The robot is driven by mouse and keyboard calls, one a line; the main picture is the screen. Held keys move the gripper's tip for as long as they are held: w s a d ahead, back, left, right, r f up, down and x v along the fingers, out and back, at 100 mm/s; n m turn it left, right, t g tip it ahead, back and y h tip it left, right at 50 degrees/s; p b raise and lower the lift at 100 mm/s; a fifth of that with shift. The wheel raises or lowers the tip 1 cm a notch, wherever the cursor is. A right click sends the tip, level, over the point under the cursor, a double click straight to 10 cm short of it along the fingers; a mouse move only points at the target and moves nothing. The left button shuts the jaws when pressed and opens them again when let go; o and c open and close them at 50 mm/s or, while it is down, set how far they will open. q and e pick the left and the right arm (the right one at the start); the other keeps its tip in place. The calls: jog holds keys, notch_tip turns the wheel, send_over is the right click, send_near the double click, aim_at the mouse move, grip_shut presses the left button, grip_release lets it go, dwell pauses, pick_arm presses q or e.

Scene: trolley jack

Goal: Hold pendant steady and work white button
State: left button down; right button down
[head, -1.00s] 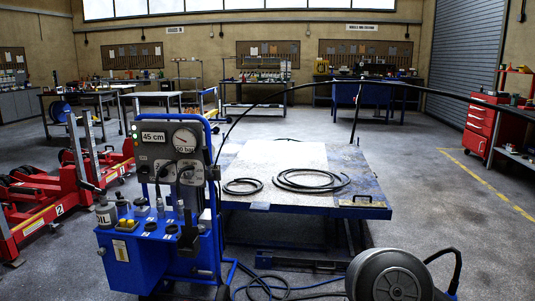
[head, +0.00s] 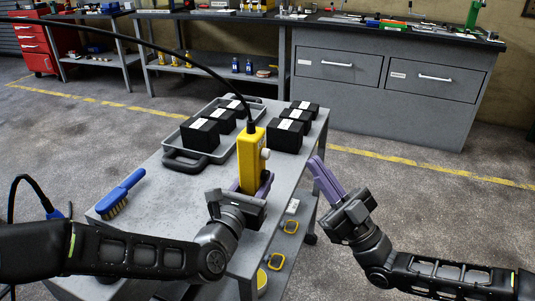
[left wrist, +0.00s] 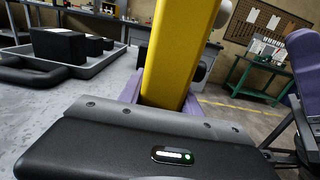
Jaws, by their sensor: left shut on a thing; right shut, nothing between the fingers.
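The yellow pendant (head: 251,160) stands upright above the grey trolley top, hanging from a black cable. Its white button (head: 265,154) is on its right side in the head view. The pendant also fills the middle of the left wrist view (left wrist: 175,60), where a white button (left wrist: 222,14) shows at its upper right. My left gripper (head: 256,186) is shut on the pendant's lower part with its purple fingers. My right gripper (head: 327,178) is shut and empty, to the right of the pendant and apart from it. It shows at the right edge of the left wrist view.
The trolley (head: 172,215) carries a grey tray (head: 222,148) with black boxes, more black boxes (head: 287,136) beside it, and a blue-handled brush (head: 121,193). Yellow-rimmed items (head: 276,262) sit lower on the trolley. A grey cabinet bench (head: 385,95) stands behind. Floor to the right is clear.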

jog(key=w+a, duration=0.2)
jog(key=a, duration=0.3)
jog(key=shift+w+a, duration=0.15)
jog(key=shift+a, duration=0.2)
jog(key=shift+a, duration=0.1)
dwell(1.7)
jog(key=shift+w+a, duration=0.2)
jog(key=shift+a, duration=0.1)
jog(key=shift+w+a, duration=0.15)
jog(key=shift+a, duration=0.35)
dwell(2.2)
jog(key=shift+d, duration=0.1)
jog(key=shift+s+d, duration=0.35)
jog(key=shift+d, duration=0.45)
jog(key=shift+d, duration=0.1)
jog(key=shift+s+d, duration=0.3)
jog(key=shift+d, duration=0.45)
jog(key=shift+s+d, duration=0.35)
jog(key=shift+d, duration=0.4)
jog(key=shift+s+d, duration=0.3)
jog(key=shift+d, duration=0.45)
